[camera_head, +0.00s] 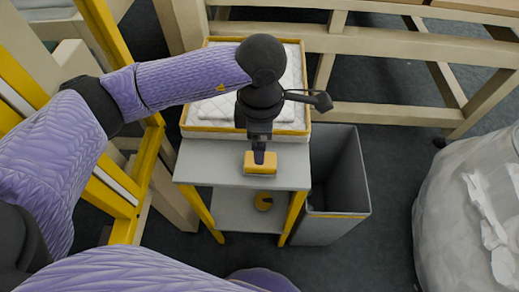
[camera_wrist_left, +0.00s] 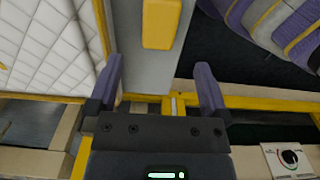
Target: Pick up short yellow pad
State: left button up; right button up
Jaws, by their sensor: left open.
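The short yellow pad (camera_head: 260,168) lies flat on the grey top of a small table (camera_head: 220,168). It also shows at the top of the left wrist view (camera_wrist_left: 160,22). My left gripper (camera_head: 259,155) hangs over the pad, pointing down, and partly covers it in the head view. In the left wrist view my left gripper (camera_wrist_left: 160,68) has its purple fingers wide apart with nothing between them. The pad appears beyond the fingertips there, roughly in line with the gap. My right gripper is not in view.
A yellow-edged tray with white quilted pads (camera_head: 297,95) stands behind the tabletop. A grey bin (camera_head: 337,180) is right of the table. A round yellow item (camera_head: 263,201) sits on the lower shelf. A clear bag (camera_head: 470,215) is at the far right.

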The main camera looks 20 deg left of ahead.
pick_arm(q)
notch_tip(320, 180, down, 9)
jog(key=b, duration=0.3)
jog(key=shift+r+b, duration=0.2)
jog(key=shift+b, duration=0.15)
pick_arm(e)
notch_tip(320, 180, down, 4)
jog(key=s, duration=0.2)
pick_arm(q)
jog(key=shift+f, duration=0.15)
jog(key=shift+c, duration=0.3)
jog(key=c, duration=1.2)
jog(key=shift+o, duration=0.2)
notch_tip(320, 180, up, 10)
jog(key=p, duration=0.4)
jog(key=shift+r, duration=0.2)
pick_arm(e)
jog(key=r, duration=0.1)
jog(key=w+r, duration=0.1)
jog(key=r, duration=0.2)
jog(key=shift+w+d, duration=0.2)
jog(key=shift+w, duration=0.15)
